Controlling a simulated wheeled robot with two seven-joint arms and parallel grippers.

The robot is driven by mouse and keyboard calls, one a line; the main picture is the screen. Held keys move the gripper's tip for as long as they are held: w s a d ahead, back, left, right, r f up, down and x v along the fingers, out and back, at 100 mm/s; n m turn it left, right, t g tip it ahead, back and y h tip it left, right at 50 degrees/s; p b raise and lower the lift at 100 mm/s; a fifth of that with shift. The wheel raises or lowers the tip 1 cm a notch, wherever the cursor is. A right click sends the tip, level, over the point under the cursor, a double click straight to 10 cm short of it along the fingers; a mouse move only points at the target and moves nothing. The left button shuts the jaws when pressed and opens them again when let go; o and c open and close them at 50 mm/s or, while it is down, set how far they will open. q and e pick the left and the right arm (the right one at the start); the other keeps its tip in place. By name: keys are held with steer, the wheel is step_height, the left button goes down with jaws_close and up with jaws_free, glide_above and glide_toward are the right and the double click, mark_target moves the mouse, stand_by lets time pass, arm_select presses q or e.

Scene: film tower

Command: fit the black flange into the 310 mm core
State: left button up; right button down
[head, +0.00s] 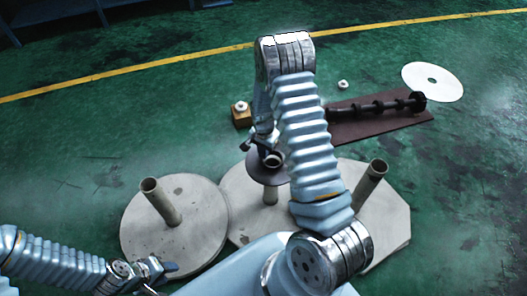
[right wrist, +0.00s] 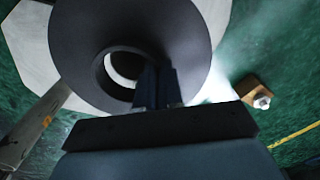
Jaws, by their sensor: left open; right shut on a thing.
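The black flange (head: 265,174) is a dark disc with a raised ring hub. My right gripper (head: 266,146) is shut on its hub wall and holds it over the middle post (head: 271,194) in the head view. In the right wrist view the flange (right wrist: 190,28) fills the top, with the fingers (right wrist: 158,85) on the hub's edge and a pale area showing through its hole. Whether the flange touches the post cannot be told. Hollow grey posts also stand at left (head: 162,203) and right (head: 370,186); I cannot tell which is the 310 mm core. My left gripper (head: 160,276) is open and empty at lower left.
The left post stands on a round pale plate (head: 205,215). A brown mat (head: 375,128) carries a dark shaft (head: 380,106). A white disc (head: 447,82), a small white ring (head: 343,85) and a wooden block (head: 242,119) lie on the green floor.

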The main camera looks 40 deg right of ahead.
steer(key=shift+f+b, duration=1.1)
steer(key=shift+f, duration=0.2)
steer(key=c, duration=1.2)
jaws_free()
step_height(320, 180, up, 14)
steer(key=p, duration=0.1)
steer(key=shift+f, duration=0.15)
